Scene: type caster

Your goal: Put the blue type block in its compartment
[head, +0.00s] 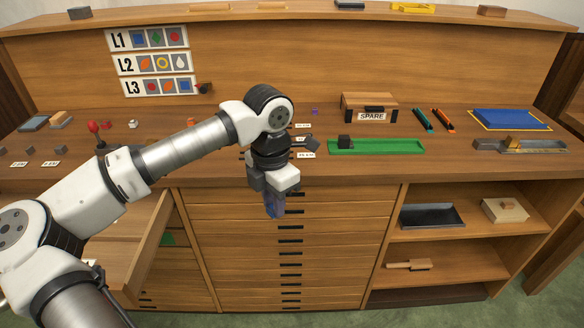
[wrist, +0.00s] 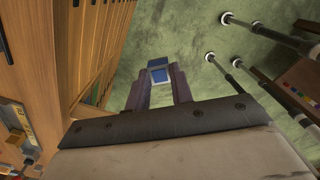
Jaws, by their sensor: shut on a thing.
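My gripper (head: 274,208) points down in front of the drawer stack, below the worktop's front edge. It is shut on the blue type block (wrist: 158,73), which shows between the fingertips in the wrist view, over the green floor. In the head view the block is mostly hidden by the fingers. A drawer (head: 152,240) stands pulled out at the left, to the left of my gripper and partly behind my arm. I cannot make out the block's compartment.
A green tray (head: 390,147) with a dark block stands on the worktop, near the SPARE box (head: 369,108). A label board (head: 150,62) with rows L1 to L3 hangs at the back. Closed drawers (head: 290,262) lie behind my gripper. Open shelves (head: 450,245) are at the right.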

